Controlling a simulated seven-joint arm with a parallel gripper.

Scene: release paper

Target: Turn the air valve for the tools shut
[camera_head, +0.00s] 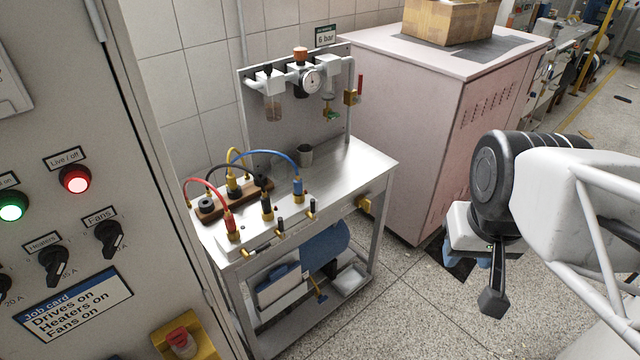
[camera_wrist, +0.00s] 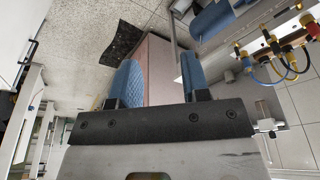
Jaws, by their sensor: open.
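A brass valve (camera_head: 352,97) with an upright red lever (camera_head: 360,88) sits at the right end of the air-line fittings on the grey back panel. Small brass valves (camera_head: 280,232) with dark handles line the bench's front edge. No readable label says which one serves the tools. My gripper (camera_wrist: 163,85) is open and empty, its two blue fingers apart in the wrist view. In the head view it hangs at the right, away from the bench, its fingers mostly hidden. The red lever cannot be made out in the wrist view.
A blue tank (camera_head: 322,250) sits below. Open floor lies in front.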

